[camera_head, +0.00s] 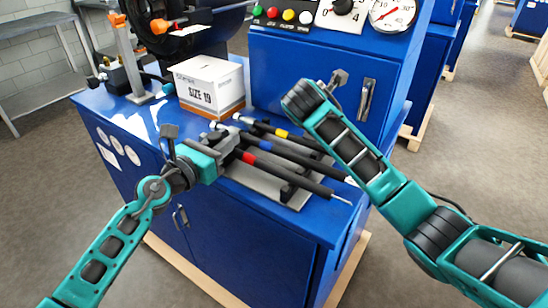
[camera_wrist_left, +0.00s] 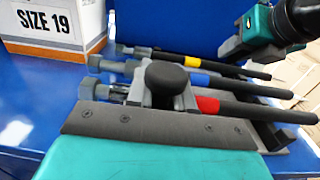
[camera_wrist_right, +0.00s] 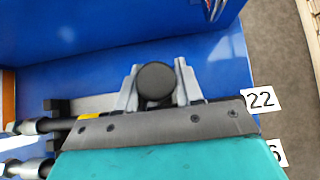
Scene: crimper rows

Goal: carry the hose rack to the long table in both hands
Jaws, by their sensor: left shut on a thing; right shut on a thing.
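The hose rack (camera_head: 268,186) is a grey tray carrying black hoses with red, blue and yellow bands. It is on or just above the blue cabinet top; I cannot tell if it touches. My left gripper (camera_head: 222,143) is at its left end, and in the left wrist view (camera_wrist_left: 165,95) its grey fingers are shut around a black round-ended grip. My right gripper is hidden behind my right arm in the head view. In the right wrist view (camera_wrist_right: 157,90) its fingers are shut around a similar black grip of the rack.
A white box marked SIZE 19 (camera_head: 209,85) stands behind the rack on the blue cabinet (camera_head: 150,130). A blue panel with buttons and a gauge (camera_head: 393,14) rises behind. A grey table (camera_head: 38,25) stands at the far left; I cannot tell if it is the long table. Grey floor is open around.

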